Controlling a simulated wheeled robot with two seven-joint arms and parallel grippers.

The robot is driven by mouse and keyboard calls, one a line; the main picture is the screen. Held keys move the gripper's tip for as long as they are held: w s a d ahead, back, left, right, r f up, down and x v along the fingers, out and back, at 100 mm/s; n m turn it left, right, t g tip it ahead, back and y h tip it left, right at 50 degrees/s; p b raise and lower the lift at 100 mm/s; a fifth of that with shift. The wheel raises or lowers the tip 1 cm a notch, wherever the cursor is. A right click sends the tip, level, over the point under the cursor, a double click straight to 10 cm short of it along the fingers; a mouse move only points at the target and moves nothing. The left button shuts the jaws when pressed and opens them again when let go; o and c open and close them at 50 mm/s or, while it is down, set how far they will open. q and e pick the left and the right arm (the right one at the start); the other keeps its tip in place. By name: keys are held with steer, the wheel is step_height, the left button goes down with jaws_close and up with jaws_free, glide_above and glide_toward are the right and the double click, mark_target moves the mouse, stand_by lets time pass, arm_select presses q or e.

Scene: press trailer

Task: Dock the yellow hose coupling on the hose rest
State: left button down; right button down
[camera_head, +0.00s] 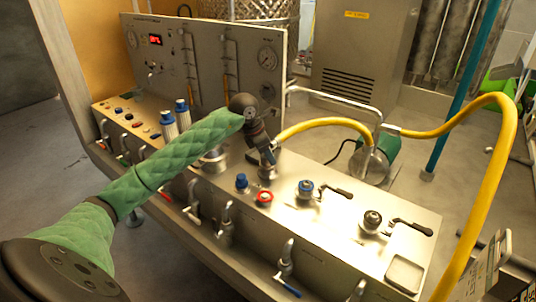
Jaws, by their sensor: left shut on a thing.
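My left gripper (268,156) is at the end of my green-sleeved arm, above the middle of the steel bench top. It is shut on the coupling end of the yellow hose (318,123), which leaves the jaws toward the right. The coupling itself is mostly hidden by the jaws. A round metal fitting (267,173) stands on the bench directly under the jaws; I cannot tell whether the coupling touches it. I cannot pick out the hose rest with certainty. My right gripper is not in view.
A blue knob (242,181), a red-ringed port (264,198) and lever valves (307,188) (373,220) stand in front and to the right. A gauge panel (205,65) rises behind. A bent metal rail (335,101) and the long hose loop (508,130) lie to the right.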

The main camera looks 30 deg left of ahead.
arm_select(q)
steer(key=shift+f+b, duration=0.5)
steer(key=shift+f, duration=0.05)
steer(key=c, duration=1.1)
jaws_free()
steer(key=shift+p+v, duration=0.7)
steer(key=shift+v, duration=4.8)
